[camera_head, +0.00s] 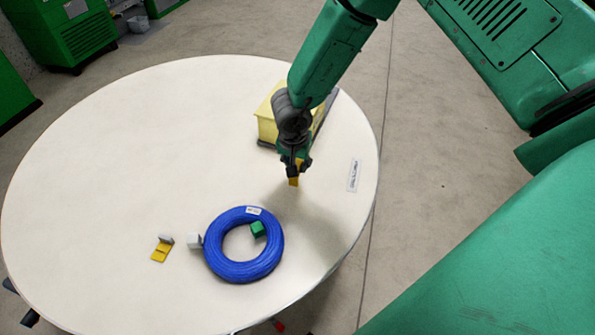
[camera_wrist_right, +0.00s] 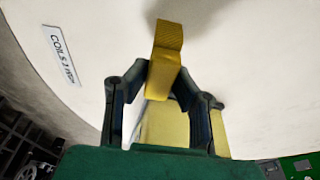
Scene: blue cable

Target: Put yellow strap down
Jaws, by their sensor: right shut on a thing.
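My right gripper (camera_head: 294,168) is shut on a yellow strap (camera_head: 294,181), whose short end sticks out below the fingertips above the table. In the right wrist view, the strap (camera_wrist_right: 165,60) stands between the two fingers of the right gripper (camera_wrist_right: 158,85). A second yellow piece (camera_head: 161,251) lies on the table at the lower left, with a small grey piece at its upper end. A blue cable coil (camera_head: 222,268) lies flat at the front of the table, below and left of the gripper. My left gripper is not in view.
A yellow box (camera_head: 266,122) stands behind the gripper, partly hidden by my arm. A green cube (camera_head: 258,229) sits at the coil's inner edge, and a white cube (camera_head: 195,241) at its left. A label (camera_head: 354,175) lies near the right edge. The round table's (camera_head: 110,150) left side is clear.

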